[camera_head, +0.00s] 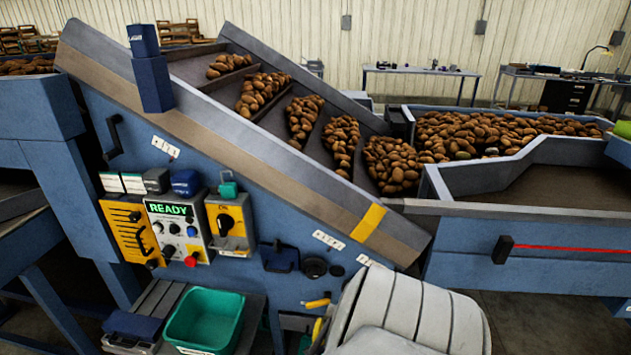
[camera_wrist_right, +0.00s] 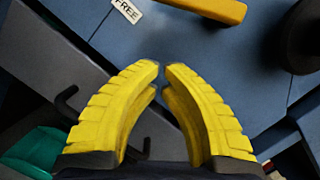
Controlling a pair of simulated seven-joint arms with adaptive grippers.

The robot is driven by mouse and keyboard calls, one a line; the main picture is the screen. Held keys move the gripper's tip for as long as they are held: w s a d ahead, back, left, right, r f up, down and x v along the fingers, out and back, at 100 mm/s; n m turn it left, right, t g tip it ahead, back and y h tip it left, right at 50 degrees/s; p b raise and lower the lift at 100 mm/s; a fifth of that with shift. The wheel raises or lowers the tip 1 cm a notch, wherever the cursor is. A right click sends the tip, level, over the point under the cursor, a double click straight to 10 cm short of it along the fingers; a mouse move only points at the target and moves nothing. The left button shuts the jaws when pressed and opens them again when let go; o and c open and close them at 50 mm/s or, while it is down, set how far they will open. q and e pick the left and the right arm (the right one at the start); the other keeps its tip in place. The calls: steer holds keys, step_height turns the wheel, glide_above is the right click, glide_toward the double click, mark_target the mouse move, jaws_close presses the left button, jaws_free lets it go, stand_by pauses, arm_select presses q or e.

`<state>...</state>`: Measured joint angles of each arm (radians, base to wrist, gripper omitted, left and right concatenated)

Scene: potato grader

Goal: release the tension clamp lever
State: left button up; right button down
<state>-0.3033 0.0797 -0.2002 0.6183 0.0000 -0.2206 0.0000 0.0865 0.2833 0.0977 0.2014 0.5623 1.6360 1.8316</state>
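A short yellow lever handle (camera_head: 317,302) sticks out low on the blue machine side, below a round black knob (camera_head: 313,267). In the right wrist view a yellow bar (camera_wrist_right: 205,8), which looks like this handle, crosses the top edge, with a label reading FREE (camera_wrist_right: 127,10) to its left. My right gripper (camera_wrist_right: 162,70) has yellow fingers whose tips nearly meet with a thin gap, holding nothing. The bar lies beyond the tips, apart from them. In the head view my right arm hides most of this gripper; one yellow finger (camera_head: 317,328) shows just below the handle. My left gripper is not in view.
A control box with a READY display (camera_head: 170,210) and a yellow switch box (camera_head: 230,225) sit to the left. A green bin (camera_head: 205,320) stands below them. The sloping conveyor (camera_head: 240,150) carries potatoes above. A dark round part (camera_wrist_right: 295,35) is right of the fingers.

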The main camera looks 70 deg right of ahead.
steer(key=v, duration=0.9)
steer(key=shift+s+a, duration=0.2)
steer(key=shift+a, duration=0.15)
steer(key=shift+f, duration=0.15)
